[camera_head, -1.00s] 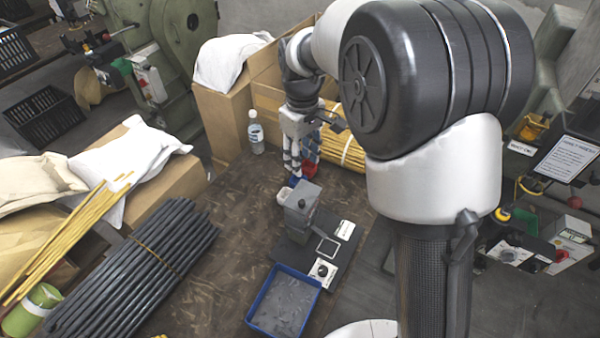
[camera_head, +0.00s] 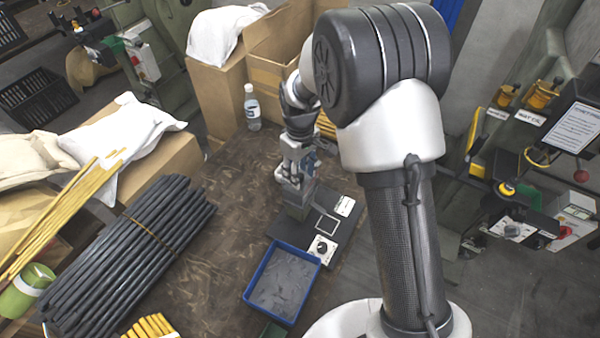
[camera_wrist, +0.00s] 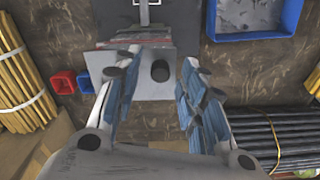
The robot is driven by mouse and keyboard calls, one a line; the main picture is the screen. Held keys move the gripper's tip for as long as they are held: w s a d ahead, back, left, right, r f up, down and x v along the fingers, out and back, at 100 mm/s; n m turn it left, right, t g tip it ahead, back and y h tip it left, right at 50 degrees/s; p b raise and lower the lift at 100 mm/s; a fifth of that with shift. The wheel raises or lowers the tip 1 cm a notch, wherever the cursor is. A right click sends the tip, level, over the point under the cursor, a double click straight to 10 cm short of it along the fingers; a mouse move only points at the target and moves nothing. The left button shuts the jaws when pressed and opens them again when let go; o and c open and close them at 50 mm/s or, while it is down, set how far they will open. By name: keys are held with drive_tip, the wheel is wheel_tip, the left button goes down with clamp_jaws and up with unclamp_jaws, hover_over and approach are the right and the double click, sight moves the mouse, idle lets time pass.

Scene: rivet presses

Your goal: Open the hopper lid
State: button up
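The grey hopper (camera_head: 298,208) stands on a dark base plate on the brown table in the head view, partly hidden by my gripper (camera_head: 293,178). In the wrist view the flat grey hopper lid (camera_wrist: 143,88) is seen from above and looks closed, with a dark round knob (camera_wrist: 160,71) on it. My gripper (camera_wrist: 160,75) is open, its blue-padded fingers to the left and right of the knob, apart from it. How high the fingertips are above the lid cannot be told.
A blue tray (camera_head: 250,297) of grey pieces stands in front of the base plate. Small red (camera_wrist: 63,82) and blue bins lie left of the hopper in the wrist view. A bottle (camera_head: 252,108), a cardboard box and a bundle of dark rods (camera_head: 130,255) surround the table space.

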drive_tip(key=shift+f, duration=0.1)
drive_tip(key=shift+c, duration=0.4)
clamp_jaws()
idle(0.4)
